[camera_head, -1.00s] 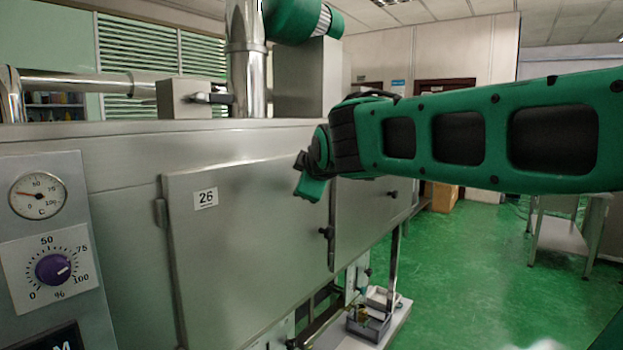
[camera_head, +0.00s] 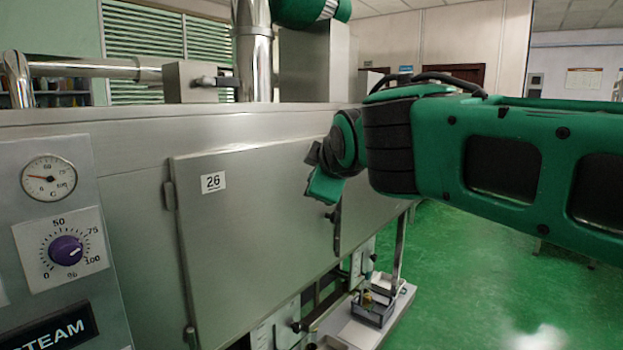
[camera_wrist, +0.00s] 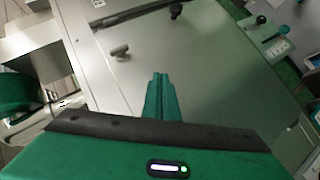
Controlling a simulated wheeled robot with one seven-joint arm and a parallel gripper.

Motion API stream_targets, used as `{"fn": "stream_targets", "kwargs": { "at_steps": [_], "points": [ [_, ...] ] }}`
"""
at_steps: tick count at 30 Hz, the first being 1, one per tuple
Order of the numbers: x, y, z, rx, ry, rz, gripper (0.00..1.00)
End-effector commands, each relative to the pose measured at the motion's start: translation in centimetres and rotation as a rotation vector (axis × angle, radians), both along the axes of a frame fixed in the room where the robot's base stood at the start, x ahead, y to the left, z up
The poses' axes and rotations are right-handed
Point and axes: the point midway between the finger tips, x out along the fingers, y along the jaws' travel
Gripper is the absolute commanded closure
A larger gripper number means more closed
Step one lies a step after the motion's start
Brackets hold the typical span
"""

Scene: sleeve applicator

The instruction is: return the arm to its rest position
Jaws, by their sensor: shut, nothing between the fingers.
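My green arm reaches in from the right in the head view. My gripper (camera_head: 325,186) is at its end, in front of the right part of the steel machine (camera_head: 120,180). In the wrist view my gripper (camera_wrist: 161,78) shows its two green fingers together, with nothing between them. Behind it lie the machine's steel door panels (camera_wrist: 200,70). I cannot tell how close the fingers are to the panel; I see no contact.
A closed door marked 26 (camera_head: 240,240) fills the machine's front. A temperature gauge (camera_head: 48,178) and a purple knob (camera_head: 66,250) are at the left. A low bench with a small tray (camera_head: 372,308) stands below. Green floor (camera_head: 480,270) is open at the right.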

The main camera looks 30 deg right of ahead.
Motion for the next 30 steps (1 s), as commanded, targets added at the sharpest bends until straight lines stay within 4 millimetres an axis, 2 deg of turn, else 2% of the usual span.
{"fn": "stream_targets", "kwargs": {
  "at_steps": [9,11,13,17,20,24,27,30],
  "points": [
    [0.0,0.0,-0.1,0.002,0.002,-0.001,1.0],
    [-0.1,-0.3,-0.6,0.018,0.011,-0.012,1.0],
    [-0.5,-1.2,-1.9,0.06,0.04,-0.042,1.0],
    [-2.6,-3.9,-7.1,0.225,0.147,-0.171,1.0],
    [-5.6,-6.1,-12.4,0.401,0.257,-0.328,1.0],
    [-11.3,-8.1,-19.4,0.644,0.415,-0.594,1.0],
    [-15.7,-8.3,-23.4,0.795,0.517,-0.794,1.0],
    [-19.6,-7.9,-26.1,0.909,0.601,-0.971,1.0]
  ]
}}
